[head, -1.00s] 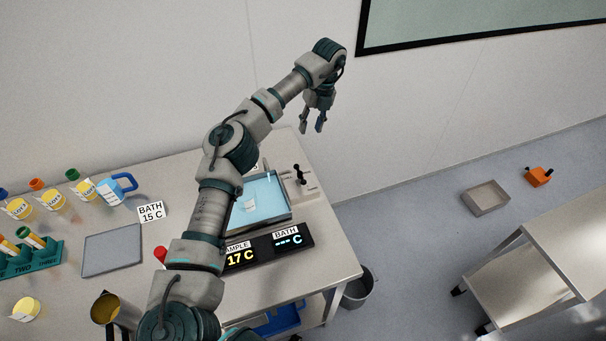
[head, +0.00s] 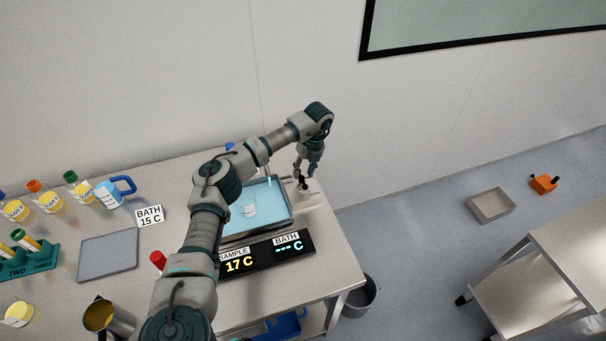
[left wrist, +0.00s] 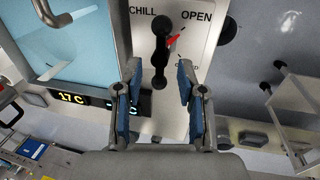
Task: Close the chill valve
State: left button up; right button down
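The chill valve is a black lever (left wrist: 160,50) with a red pointer (left wrist: 175,37) on a pale plate (left wrist: 200,50) marked CHILL and OPEN. The pointer slants up and right toward OPEN. A second marking below it is mostly hidden by a finger. In the head view the valve (head: 304,184) stands right of the blue bath. My left gripper (head: 308,170) is above it, pointing down. In the left wrist view this gripper (left wrist: 159,72) is open, with the lever between its fingers; contact cannot be told. My right gripper is out of view.
The water bath (head: 284,219) holds a small beaker (head: 249,210). A display (head: 267,255) in front reads sample 17 C and bath dashes. A bin (head: 360,298) stands beside the table's right edge. Bottles, a rack and a metal jug (head: 109,318) are at left.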

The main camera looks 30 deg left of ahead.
pick_arm(q)
jog(key=shift+s+a+f, duration=0.1)
jog(key=shift+s+f, duration=0.05)
jog(key=shift+f, duration=0.9)
grip_shut()
